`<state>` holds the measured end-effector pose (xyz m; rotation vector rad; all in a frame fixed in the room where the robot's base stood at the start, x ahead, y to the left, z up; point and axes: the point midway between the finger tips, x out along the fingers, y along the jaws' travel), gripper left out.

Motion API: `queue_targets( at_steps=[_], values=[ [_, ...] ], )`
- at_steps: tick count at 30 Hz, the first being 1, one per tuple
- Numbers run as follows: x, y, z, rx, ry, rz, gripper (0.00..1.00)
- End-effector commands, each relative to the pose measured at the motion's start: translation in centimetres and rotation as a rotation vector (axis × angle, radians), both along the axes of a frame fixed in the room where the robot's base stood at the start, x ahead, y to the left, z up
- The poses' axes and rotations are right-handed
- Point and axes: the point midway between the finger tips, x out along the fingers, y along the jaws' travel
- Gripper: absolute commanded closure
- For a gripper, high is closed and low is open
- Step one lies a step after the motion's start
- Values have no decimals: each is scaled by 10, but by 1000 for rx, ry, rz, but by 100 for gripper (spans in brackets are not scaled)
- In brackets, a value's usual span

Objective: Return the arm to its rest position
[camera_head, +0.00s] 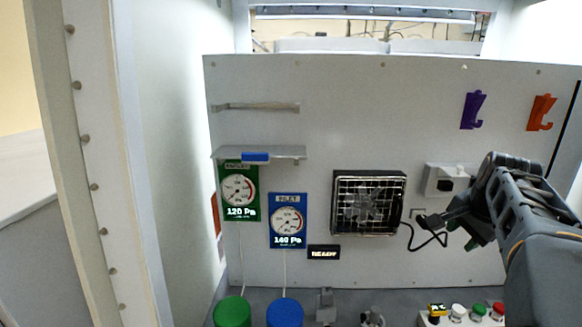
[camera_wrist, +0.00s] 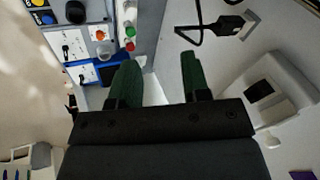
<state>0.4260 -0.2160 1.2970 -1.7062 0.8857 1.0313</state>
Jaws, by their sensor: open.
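My arm (camera_head: 540,245) reaches in from the right in the head view, bent, with its wrist close to the back panel. My gripper (camera_head: 465,225) hangs beside the black cable, partly hidden by my own wrist. In the wrist view my gripper (camera_wrist: 158,75) shows two green fingers standing apart with nothing between them. A black plug (camera_wrist: 228,24) on a cable lies beyond the fingertips to the right, at a small wall plate (camera_wrist: 250,24). The plug is apart from the fingers in that view.
A fan (camera_head: 368,203) with a cable is on the panel (camera_head: 330,110). A white box (camera_head: 445,180) is close to my wrist. Purple (camera_head: 472,110) and orange (camera_head: 541,112) hooks are above. Buttons (camera_head: 478,310) stand below. Green (camera_head: 232,312) and blue (camera_head: 285,312) cylinders are at lower left.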

Motion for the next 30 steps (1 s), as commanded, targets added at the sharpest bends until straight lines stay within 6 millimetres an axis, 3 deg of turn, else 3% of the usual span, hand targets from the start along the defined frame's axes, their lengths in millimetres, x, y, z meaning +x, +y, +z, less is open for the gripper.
queue_targets(
  at_steps=[1,6,9,14,17,21,30],
  values=[
    [-8,25,-19,-59,29,156,57],
    [-42,97,-81,-248,102,654,57],
    [-69,135,-114,-319,126,871,57],
    [-111,181,-151,-359,132,1058,57],
    [-125,201,-154,-376,108,1125,57],
    [-125,214,-144,-402,64,1171,57],
    [-125,217,-144,-401,63,1180,57]
  ],
)
